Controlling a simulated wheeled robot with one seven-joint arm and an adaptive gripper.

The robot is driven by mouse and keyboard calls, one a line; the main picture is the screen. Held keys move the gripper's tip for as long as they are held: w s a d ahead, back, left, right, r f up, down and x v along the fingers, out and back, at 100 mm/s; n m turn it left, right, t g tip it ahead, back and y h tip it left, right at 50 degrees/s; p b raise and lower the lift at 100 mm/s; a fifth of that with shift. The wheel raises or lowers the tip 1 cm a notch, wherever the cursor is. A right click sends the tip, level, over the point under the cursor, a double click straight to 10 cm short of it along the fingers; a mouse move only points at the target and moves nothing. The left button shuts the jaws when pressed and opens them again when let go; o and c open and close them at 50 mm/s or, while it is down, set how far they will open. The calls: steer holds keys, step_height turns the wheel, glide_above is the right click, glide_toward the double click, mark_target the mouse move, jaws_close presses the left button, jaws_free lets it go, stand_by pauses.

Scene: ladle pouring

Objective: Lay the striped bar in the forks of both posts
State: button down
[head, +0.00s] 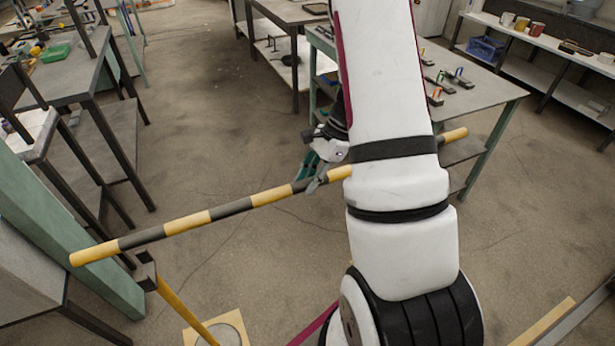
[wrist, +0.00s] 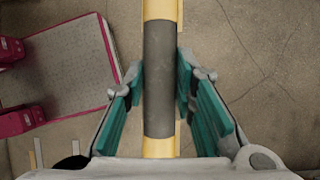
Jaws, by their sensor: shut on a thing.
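The striped bar (head: 232,208), yellow and dark grey, runs from the lower left to behind my arm in the head view, its far end showing at the right. My gripper (head: 317,180) is shut on it near the middle, partly hidden by my arm. In the wrist view the teal fingers (wrist: 160,88) flank a dark band of the bar (wrist: 159,60). One post (head: 186,309), yellow with a dark fork (head: 147,272), stands below the bar's left part in the picture; the bar appears apart from the fork. I cannot make out a second post.
A grey table (head: 485,98) with small clamps stands behind my arm. A workbench (head: 68,72) and a green beam (head: 70,240) are at the left. In the wrist view a red-edged grey panel (wrist: 70,62) lies left of the bar. The floor between is open.

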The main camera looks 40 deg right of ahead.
mark_target(333, 171)
step_height(333, 171, down, 12)
steer(key=b, duration=0.8)
stand_by(0.6)
steer(key=shift+f, duration=0.1)
steer(key=c, duration=1.2)
jaws_free()
steer(key=shift+c, duration=0.2)
steer(key=v, duration=1.2)
